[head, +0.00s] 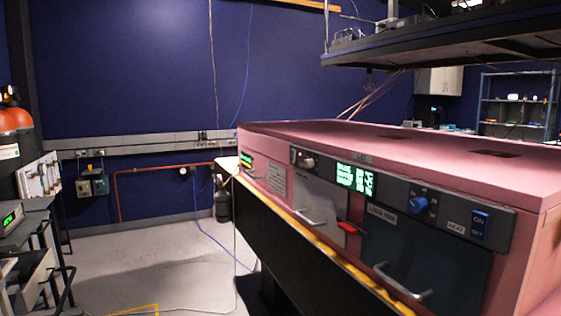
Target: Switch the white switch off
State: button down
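I cannot make out a clearly white switch. On the pink machine (400,148), a blue rocker switch (480,224) marked ON and OFF sits at the right end of the dark control strip, beside a HEAT label (456,228). Its position is too small to tell. A small pale and reddish control (305,159) sits at the strip's left end, and a blue knob (418,204) is between them. A red handle or switch (351,228) is on the machine's front. My gripper is not in view.
The machine has a lit green display (355,179), protruding metal handles (402,283) and a yellow front edge (330,256). A dark overhead shelf (450,45) hangs above it. Equipment (30,235) stands at left. The grey floor (165,265) between is mostly clear, with cables.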

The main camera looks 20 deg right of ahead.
aim_at(293, 152)
jog(key=i, duration=1.55)
